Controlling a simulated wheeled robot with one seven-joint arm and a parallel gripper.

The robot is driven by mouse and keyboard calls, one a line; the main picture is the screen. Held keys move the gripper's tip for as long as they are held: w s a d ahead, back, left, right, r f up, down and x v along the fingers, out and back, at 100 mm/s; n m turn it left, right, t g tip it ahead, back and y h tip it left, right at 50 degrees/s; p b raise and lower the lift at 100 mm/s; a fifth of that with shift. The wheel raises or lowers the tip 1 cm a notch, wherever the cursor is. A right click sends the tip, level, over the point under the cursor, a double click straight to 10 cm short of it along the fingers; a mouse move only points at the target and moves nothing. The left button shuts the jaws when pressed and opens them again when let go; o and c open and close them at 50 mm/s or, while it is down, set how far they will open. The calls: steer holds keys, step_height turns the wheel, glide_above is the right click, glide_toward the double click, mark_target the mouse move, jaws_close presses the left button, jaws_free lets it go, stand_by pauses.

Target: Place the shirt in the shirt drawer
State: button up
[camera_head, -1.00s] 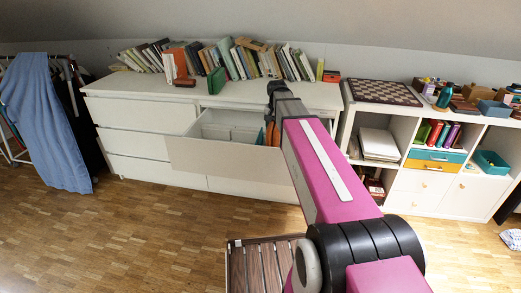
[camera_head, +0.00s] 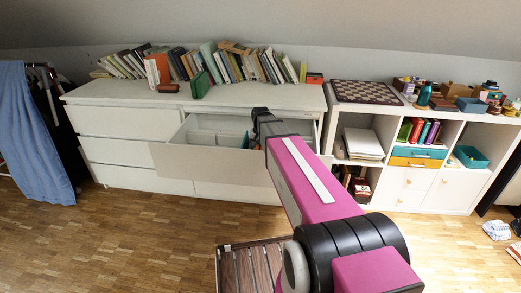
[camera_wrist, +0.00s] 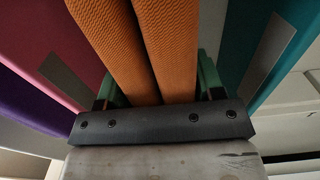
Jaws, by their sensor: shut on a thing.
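In the wrist view, two long orange, finely textured strips (camera_wrist: 165,50) run side by side between the green parts of my gripper. In the head view, my arm's dark end (camera_head: 262,125) reaches over the right part of the open drawer (camera_head: 175,162) in the white dresser. A small teal thing (camera_head: 245,141) shows just left of the arm's end. The arm hides part of the drawer.
The drawer's left part holds pale dividers or boxes. Books (camera_head: 205,65) line the dresser top (camera_head: 110,90). A white shelf (camera_head: 440,185) stands right. In the wrist view, pink (camera_wrist: 62,50) and teal (camera_wrist: 262,40) panels flank the orange strips. Blue cloth (camera_head: 30,140) hangs left.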

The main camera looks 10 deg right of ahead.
steer(key=shift+f, duration=0.15)
steer(key=o, duration=1.1)
step_height(320, 180, up, 12)
steer(key=shift+r, duration=0.1)
